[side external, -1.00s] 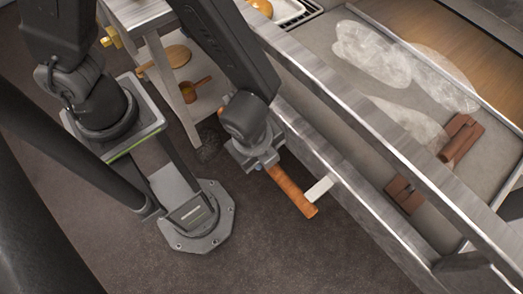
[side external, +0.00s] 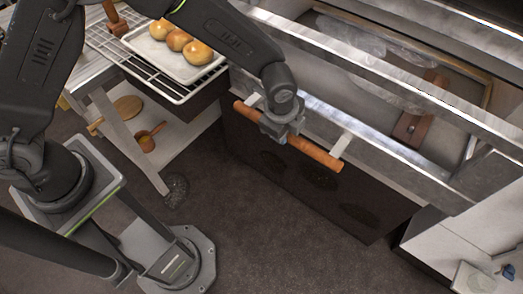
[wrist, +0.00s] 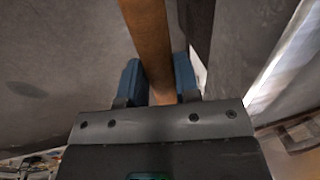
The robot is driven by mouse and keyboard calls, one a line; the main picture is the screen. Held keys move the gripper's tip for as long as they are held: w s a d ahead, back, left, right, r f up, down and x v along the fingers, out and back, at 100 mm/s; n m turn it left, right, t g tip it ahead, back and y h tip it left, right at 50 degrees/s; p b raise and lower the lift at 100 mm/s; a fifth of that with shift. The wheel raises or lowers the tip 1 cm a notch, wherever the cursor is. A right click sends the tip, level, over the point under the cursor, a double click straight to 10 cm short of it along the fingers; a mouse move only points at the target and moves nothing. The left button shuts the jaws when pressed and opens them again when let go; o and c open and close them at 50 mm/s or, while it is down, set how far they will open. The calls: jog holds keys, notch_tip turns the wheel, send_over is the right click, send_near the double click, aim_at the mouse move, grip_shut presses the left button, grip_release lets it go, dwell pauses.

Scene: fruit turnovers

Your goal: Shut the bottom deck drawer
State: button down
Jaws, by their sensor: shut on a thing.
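The metal drawer (side external: 378,152) shows at the right in the side view, with a reddish-brown bar handle (side external: 318,153) on pale brackets along its front. A strip of its inside is visible behind the front, so it stands at least partly open. How far it is out is hard to tell. My gripper (side external: 281,133) is shut around the middle of the handle. In the wrist view the handle (wrist: 150,45) runs between the two blue-padded fingers (wrist: 159,85). The fingers hide part of the bar.
A tray (side external: 147,50) with several golden buns (side external: 178,40) sits on a wire rack at the upper left. A lower shelf holds a round wooden board (side external: 128,106) and a small copper pan (side external: 146,142). Dark floor (side external: 260,245) lies clear before the drawer.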

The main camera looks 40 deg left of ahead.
aim_at(314, 62)
jog(key=w, duration=1.2)
jog(key=shift+w+a, duration=0.1)
jog(key=shift+w, duration=0.2)
jog(key=c, duration=0.8)
grip_release()
jog(key=shift+s, duration=0.1)
jog(key=shift+c, duration=0.2)
jog(key=r, duration=0.4)
jog(key=s+r, duration=0.1)
jog(key=r, duration=0.3)
jog(key=s+r, duration=0.1)
jog(key=r, duration=0.4)
jog(key=shift+s, duration=0.25)
jog(key=shift+s+r, duration=0.1)
jog(key=shift+r, duration=0.2)
